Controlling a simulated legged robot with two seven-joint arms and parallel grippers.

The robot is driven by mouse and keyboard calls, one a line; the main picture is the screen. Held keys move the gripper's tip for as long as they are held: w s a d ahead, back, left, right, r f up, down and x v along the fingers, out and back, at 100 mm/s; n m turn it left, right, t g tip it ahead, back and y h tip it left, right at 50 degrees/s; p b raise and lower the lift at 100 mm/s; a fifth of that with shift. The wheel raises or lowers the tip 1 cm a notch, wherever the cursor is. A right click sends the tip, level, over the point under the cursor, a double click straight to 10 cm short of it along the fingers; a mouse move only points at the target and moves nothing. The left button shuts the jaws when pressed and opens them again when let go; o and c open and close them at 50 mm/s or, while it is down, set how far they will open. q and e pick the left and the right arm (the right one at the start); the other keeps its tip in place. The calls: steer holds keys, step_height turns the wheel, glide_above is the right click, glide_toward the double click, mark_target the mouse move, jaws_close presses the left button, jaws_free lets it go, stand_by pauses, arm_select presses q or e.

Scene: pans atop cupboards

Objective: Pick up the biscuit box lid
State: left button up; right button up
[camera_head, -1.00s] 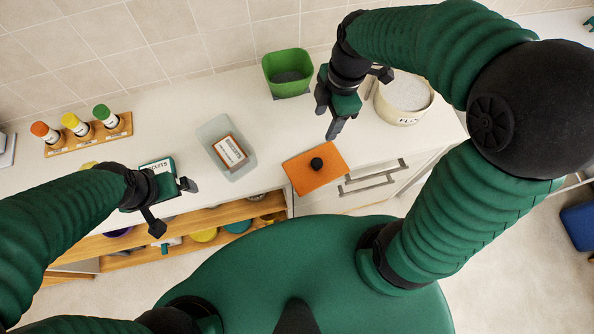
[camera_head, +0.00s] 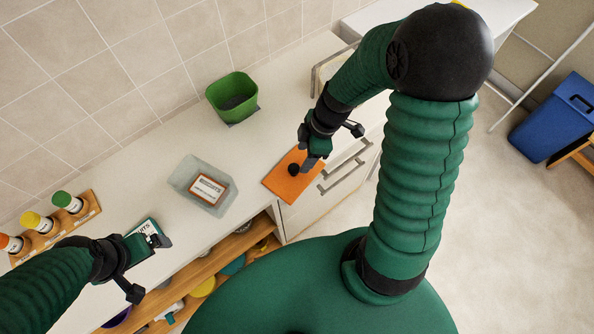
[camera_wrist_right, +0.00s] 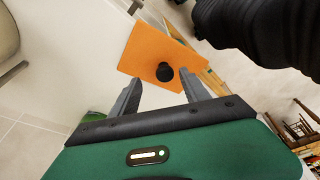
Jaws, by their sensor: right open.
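The lid is an orange square plate (camera_head: 283,184) with a round black knob (camera_head: 294,169). It lies flat at the counter's front edge, above the drawer handles. My right gripper (camera_head: 306,154) is open and empty, just above the lid's far right side. In the right wrist view, the knob (camera_wrist_right: 165,72) shows between and slightly beyond the two fingertips (camera_wrist_right: 160,80), and the orange lid (camera_wrist_right: 150,47) spreads beyond them. No contact is clear. My left gripper (camera_head: 160,240) is at the lower left beside a green-and-white biscuit package (camera_head: 143,244); its jaws are unclear.
A translucent tray (camera_head: 182,172) holding a labelled packet (camera_head: 208,189) stands left of the lid. A green bin (camera_head: 231,92) stands behind on the counter. A spice rack (camera_head: 90,210) is far left. Drawer handles (camera_head: 340,175) jut out below the lid.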

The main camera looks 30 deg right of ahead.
mark_target(293, 168)
steer(key=a+f, duration=0.3)
steer(key=f, duration=0.1)
steer(key=shift+w+a+p, duration=0.25)
steer(key=shift+a+p, duration=0.05)
steer(key=shift+a, duration=0.1)
steer(key=shift+w+f, duration=0.1)
steer(key=shift+f, duration=0.35)
steer(key=shift+w+d+f, duration=0.1)
steer(key=shift+d+f, duration=0.1)
steer(key=shift+d, duration=0.7)
steer(key=shift+c, duration=1.9)
steer(key=shift+a+r, duration=0.1)
steer(key=shift+a, duration=0.2)
steer(key=c, duration=0.5)
arm_select(q)
steer(key=shift+a+r, duration=0.2)
steer(key=shift+a, duration=0.8)
arm_select(e)
steer(key=shift+a, duration=0.35)
jaws_close()
